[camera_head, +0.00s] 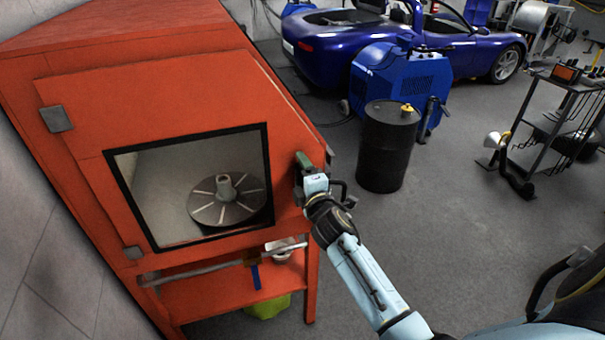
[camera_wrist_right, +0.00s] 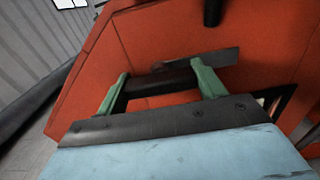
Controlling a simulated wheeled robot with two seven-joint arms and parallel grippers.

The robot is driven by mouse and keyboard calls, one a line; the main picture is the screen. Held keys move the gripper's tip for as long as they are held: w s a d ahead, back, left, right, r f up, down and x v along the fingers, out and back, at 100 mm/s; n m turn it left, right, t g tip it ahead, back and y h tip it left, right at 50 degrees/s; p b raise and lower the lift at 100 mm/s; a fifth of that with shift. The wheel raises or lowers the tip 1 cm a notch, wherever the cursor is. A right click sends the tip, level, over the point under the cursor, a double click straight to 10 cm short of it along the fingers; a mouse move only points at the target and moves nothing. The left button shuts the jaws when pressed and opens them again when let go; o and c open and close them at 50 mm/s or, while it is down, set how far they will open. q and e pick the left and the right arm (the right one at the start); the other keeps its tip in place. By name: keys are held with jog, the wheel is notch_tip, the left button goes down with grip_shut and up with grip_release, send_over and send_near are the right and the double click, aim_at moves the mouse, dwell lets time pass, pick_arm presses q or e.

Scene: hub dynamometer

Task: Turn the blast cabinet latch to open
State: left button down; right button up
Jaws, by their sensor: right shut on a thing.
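The orange blast cabinet (camera_head: 150,85) fills the left of the head view. Its door has a dark-framed window (camera_head: 265,185), and the door looks shut. In the right wrist view the dark metal latch (camera_wrist_right: 215,58) lies against the orange door, with its dark bar running between the green fingers. My right gripper (camera_head: 304,166) is at the right edge of the door and hides most of the latch in the head view. In the right wrist view my right gripper (camera_wrist_right: 162,84) is shut on the latch. My left gripper is not in view.
A slotted round turntable (camera_head: 215,207) shows through the window. A black drum (camera_head: 388,150) stands right of the cabinet, with a blue machine (camera_head: 400,82) and a blue car (camera_head: 350,38) behind. A dark shelf cart (camera_head: 555,110) stands at the right. The grey floor between is clear.

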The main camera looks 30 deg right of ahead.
jog(key=o, duration=1)
jog(key=v, duration=1.3)
jog(key=shift+s, duration=0.2)
jog(key=shift+f, duration=0.15)
